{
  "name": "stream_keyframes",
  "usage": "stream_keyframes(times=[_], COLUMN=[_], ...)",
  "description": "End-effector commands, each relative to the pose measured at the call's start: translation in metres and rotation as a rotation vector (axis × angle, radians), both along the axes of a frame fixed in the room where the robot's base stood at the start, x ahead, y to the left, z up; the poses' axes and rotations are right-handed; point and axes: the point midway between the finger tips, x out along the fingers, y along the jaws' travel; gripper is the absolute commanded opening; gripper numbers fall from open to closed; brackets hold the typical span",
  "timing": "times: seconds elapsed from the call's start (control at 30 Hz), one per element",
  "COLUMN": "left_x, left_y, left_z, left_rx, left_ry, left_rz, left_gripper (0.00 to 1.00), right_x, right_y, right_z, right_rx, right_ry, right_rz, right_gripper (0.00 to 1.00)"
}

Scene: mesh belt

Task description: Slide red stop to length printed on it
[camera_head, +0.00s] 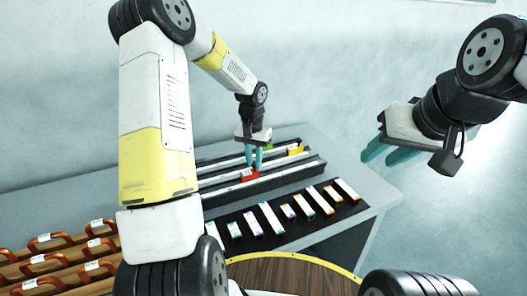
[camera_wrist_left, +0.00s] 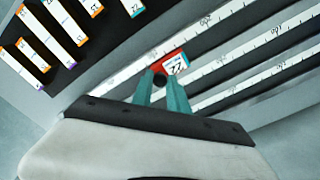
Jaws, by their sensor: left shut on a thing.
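The red stop (camera_head: 250,175) sits on the nearest rail of the dark rail fixture (camera_head: 290,178). In the left wrist view, the red stop (camera_wrist_left: 175,64) has a white label that seems to read 22, and a black knob. My left gripper (camera_head: 254,166) reaches down over it; in the wrist view its teal fingers (camera_wrist_left: 165,92) are shut on the red stop at the knob. Pale scales with marks (camera_wrist_left: 235,62) run along the rails; their numbers are too small to read surely. My right gripper (camera_head: 388,153) hangs in the air at the right, away from the fixture.
A yellow stop (camera_head: 295,151) and a green stop (camera_head: 267,147) sit on the rails farther back. Several pale labelled strips lie on a black mat (camera_head: 343,211) in front. Orange-handled pieces (camera_head: 45,262) stand at lower left. A round wooden top (camera_head: 285,275) is nearest.

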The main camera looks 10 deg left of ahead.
Motion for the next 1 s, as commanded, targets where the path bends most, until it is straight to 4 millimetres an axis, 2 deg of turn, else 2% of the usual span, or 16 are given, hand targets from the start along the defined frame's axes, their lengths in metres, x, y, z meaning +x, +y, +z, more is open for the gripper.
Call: stream_keyframes(times=[0.03, 0.2, 0.53, 0.57, 0.67, 1.0], left_x=[-0.011, -0.026, -0.028, -0.028, -0.028, -0.027], left_y=[0.019, 0.043, 0.046, 0.046, 0.045, 0.043], left_z=[0.0, -0.001, -0.002, -0.002, -0.002, 0.001], left_rx=[0.017, 0.019, 0.018, 0.018, 0.016, 0.014], left_ry=[0.016, 0.018, 0.017, 0.017, 0.016, 0.013], left_rz=[0.011, 0.013, 0.01, 0.01, 0.01, 0.008], left_gripper=[0.0, 0.0, 0.0, 0.23, 0.41, 0.41], right_x=[0.0, 0.0, 0.0, 0.0, 0.0, 0.0], right_y=[0.0, 0.0, 0.0, 0.0, 0.0, 0.0], right_z=[0.0, 0.0, 0.0, 0.0, 0.0, 0.0], right_rx=[0.0, 0.0, 0.0, 0.0, 0.0, 0.0], right_ry=[0.0, 0.0, 0.0, 0.0, 0.0, 0.0], right_rz=[0.0, 0.0, 0.0, 0.0, 0.0, 0.0], right_gripper=[0.36, 0.36, 0.36, 0.36, 0.36, 0.36])
